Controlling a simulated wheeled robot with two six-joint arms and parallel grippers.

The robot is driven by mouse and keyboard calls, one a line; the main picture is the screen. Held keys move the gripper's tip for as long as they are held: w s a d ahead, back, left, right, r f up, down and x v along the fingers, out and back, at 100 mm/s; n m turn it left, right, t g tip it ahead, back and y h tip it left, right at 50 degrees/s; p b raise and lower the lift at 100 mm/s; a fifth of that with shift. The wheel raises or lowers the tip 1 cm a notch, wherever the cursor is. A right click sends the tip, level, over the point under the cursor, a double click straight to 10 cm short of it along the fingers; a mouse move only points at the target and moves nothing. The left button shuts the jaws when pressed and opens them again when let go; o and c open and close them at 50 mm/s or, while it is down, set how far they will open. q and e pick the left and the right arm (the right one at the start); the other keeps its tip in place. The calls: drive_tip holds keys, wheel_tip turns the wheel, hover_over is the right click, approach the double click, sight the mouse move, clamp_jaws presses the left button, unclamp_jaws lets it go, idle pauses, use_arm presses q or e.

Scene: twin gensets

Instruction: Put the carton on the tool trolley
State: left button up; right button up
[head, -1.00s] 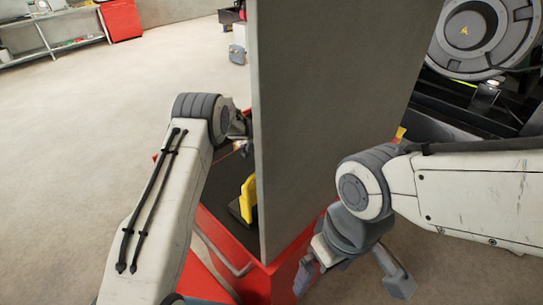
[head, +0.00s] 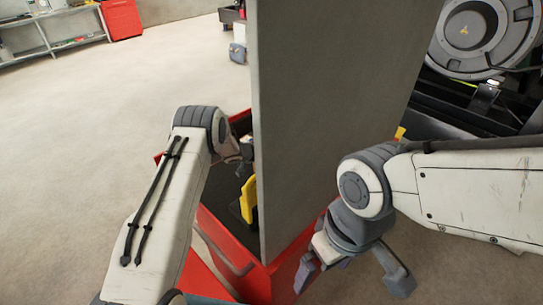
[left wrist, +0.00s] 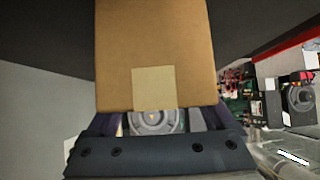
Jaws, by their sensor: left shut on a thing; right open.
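The brown carton (left wrist: 155,50), with a paler square patch, fills the upper middle of the left wrist view. My left gripper (left wrist: 158,120) is shut on it. In the head view my left arm reaches over the red tool trolley (head: 225,250), and its gripper and the carton are hidden behind a tall grey panel. The trolley has a dark top with a yellow item (head: 248,201) on it. I cannot tell whether the carton touches the trolley. My right gripper (head: 350,277) is open and empty, in front of the trolley's right side.
The tall grey panel (head: 335,110) stands upright over the trolley and blocks much of the view. A genset (head: 470,30) is at the upper right. Shelving (head: 45,40) and a red cabinet (head: 121,18) stand far left. The floor on the left is clear.

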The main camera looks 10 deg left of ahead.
use_arm(q)
drive_tip(key=o, duration=1.3)
drive_tip(key=shift+r, duration=0.15)
drive_tip(key=shift+b+v, duration=0.85)
drive_tip(key=shift+v, duration=5.15)
drive_tip(key=shift+r, duration=0.1)
